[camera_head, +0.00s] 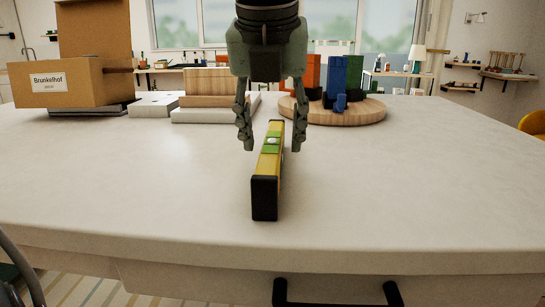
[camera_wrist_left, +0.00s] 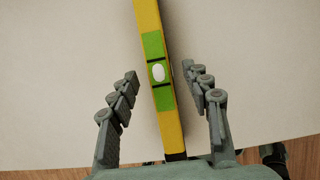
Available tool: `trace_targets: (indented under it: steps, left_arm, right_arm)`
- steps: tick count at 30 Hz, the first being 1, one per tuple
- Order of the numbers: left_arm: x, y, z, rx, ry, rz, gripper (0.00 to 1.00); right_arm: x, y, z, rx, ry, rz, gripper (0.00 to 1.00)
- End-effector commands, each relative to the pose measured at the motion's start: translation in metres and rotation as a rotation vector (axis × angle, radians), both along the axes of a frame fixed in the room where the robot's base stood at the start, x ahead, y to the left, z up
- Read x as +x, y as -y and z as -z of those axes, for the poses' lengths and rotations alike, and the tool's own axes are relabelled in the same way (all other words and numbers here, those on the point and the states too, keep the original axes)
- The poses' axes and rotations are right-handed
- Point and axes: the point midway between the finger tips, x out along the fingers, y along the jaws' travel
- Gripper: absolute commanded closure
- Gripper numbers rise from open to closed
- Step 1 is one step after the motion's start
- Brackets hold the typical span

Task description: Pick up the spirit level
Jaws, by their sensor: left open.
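The spirit level (camera_head: 268,168) is a yellow bar with black end caps and a green vial section. It lies on the pale table (camera_head: 400,190), its near end towards the front edge. My left gripper (camera_head: 272,148) is open, pointing down, with one finger on each side of the level near its vial. In the left wrist view the level (camera_wrist_left: 159,72) runs between the two open fingers of the left gripper (camera_wrist_left: 163,85), with a gap on both sides. The fingers do not appear to touch it. My right gripper is not in view.
A cardboard box (camera_head: 75,83) stands at the back left beside grey and wooden blocks (camera_head: 208,88). A round wooden board (camera_head: 350,115) at the back right carries blue, orange and green items. The table's front and right are clear.

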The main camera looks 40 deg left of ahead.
Motion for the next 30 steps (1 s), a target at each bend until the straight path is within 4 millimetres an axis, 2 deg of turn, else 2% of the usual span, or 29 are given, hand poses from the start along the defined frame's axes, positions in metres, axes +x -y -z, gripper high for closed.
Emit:
trace_targets:
  steps: [5,14,25,30]
  left_arm:
    - [0.007,-0.006,0.022,-0.002,-0.001,0.000,0.52]
    - [0.009,-0.007,0.024,0.000,0.001,0.000,0.53]
    - [0.009,-0.007,0.024,0.000,0.001,0.000,0.99]
    - [0.009,-0.006,0.023,0.000,0.004,0.001,1.00]
  right_arm:
    - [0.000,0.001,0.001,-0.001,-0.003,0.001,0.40]
    - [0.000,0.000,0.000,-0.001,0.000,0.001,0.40]
    - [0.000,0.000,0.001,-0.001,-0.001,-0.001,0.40]
    - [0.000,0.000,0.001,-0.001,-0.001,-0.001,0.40]
